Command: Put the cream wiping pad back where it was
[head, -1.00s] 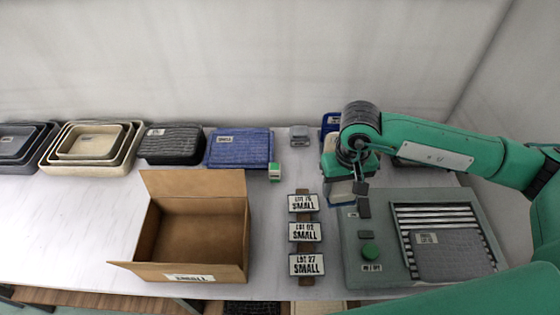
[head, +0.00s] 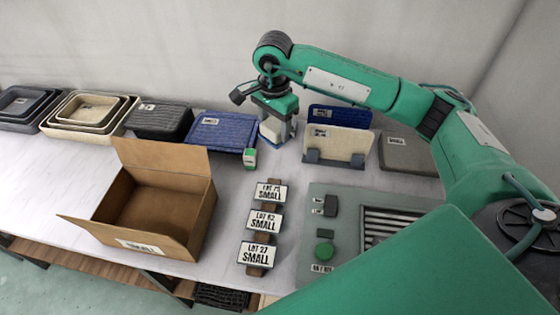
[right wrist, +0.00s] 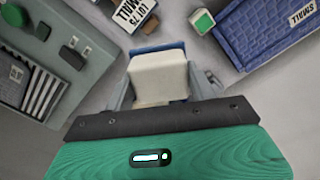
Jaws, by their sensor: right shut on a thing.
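The cream wiping pad (right wrist: 159,76) is between the fingers of my right gripper (right wrist: 162,88) in the right wrist view, with a blue edge showing beyond it. In the head view my right gripper (head: 277,125) is over the back of the table, right of the blue tray, and the pad (head: 270,132) shows only partly below it. The gripper is shut on the pad. The table surface directly behind the gripper is hidden, and I cannot tell whether the pad touches the table. My left gripper is not in view.
A green-and-white block (head: 249,158) stands close left of the pad, beside the blue tray (head: 222,131). A rack with upright cream (head: 338,142) and blue panels stands right. An open carton (head: 150,205), label signs (head: 265,220) and a grey machine (head: 313,225) are nearer.

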